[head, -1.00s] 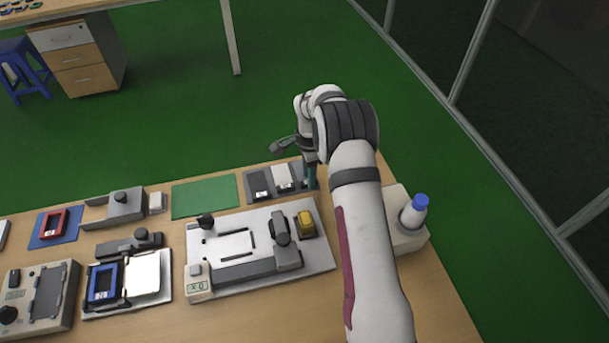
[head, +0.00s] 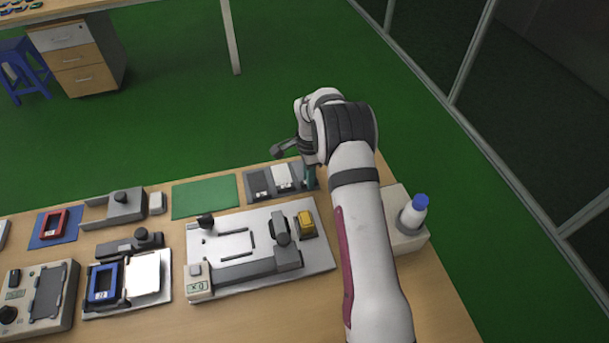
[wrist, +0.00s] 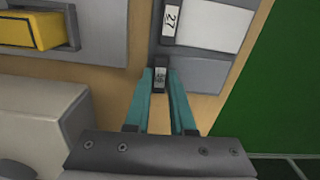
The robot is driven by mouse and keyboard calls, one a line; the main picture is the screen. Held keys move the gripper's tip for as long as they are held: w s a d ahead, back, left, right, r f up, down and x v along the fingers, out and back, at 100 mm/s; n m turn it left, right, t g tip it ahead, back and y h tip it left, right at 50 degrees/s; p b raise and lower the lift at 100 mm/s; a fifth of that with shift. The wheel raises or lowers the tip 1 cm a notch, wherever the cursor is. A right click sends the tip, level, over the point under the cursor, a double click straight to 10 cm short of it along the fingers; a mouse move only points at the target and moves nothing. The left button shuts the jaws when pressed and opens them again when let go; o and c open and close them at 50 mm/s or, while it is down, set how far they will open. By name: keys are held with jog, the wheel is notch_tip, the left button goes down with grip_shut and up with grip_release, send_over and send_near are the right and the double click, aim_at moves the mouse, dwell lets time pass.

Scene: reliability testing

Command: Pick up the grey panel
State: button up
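The grey panel (wrist: 202,74) lies flat in the end slot of a rack, beside a white panel (wrist: 215,28). A small dark tab with a pale label (wrist: 160,76) sits at the grey panel's edge. My gripper (wrist: 161,82) points down, with its two teal fingertips on either side of this tab. The gaps are too small to tell whether the fingers touch it. In the head view my gripper (head: 311,182) is at the right end of the rack, and my arm partly hides the grey panel.
The rack (head: 247,188) also holds a dark panel (head: 259,185) at its left. A fixture plate with a yellow block (head: 306,223) stands in front. A green mat (head: 205,197) lies left of the rack.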

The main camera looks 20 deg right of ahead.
grip_shut()
jog(key=shift+r, duration=2.55)
